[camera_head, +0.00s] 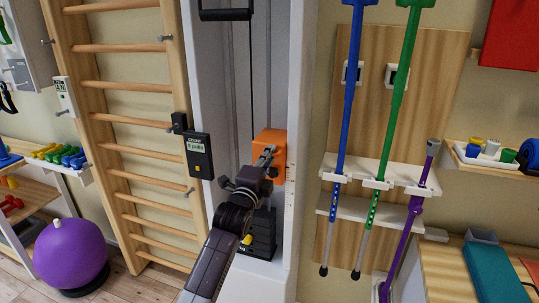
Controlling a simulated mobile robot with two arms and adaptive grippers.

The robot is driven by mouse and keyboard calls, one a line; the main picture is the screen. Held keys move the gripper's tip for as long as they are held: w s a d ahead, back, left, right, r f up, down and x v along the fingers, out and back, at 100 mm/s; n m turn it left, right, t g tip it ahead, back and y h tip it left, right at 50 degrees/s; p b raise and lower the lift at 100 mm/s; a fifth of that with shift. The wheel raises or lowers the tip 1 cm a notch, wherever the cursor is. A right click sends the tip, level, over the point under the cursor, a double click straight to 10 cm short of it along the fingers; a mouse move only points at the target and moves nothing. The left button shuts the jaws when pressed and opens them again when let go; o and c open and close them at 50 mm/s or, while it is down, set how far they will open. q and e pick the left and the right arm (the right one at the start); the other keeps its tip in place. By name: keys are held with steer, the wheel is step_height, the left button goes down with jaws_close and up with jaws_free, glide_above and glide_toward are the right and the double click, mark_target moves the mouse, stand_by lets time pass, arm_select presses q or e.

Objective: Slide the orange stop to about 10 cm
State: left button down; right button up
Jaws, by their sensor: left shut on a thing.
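The orange stop (272,139) is a blocky piece on the white upright column in the middle of the view. My left gripper (266,157) reaches up from below and is shut on the orange stop at its front. The gripper and wrist hide the lower left part of the stop. I cannot read any scale beside the stop, so its position in centimetres cannot be told. My right gripper is not in view.
A dark weight stack (263,232) stands in the white column (218,75) below the stop. A black box (198,155) is on the left. Wooden wall bars (120,82) stand further left. Blue and green crutches (347,95) hang on a wooden panel to the right.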

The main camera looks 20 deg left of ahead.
arm_select(q)
step_height(320, 180, down, 10)
steer(key=b, duration=0.6)
steer(key=c, duration=2.3)
jaws_free()
steer(key=shift+c, duration=0.2)
steer(key=s+f, duration=0.1)
steer(key=s, duration=1.1)
steer(key=shift+a+f, duration=0.25)
steer(key=shift+f, duration=0.15)
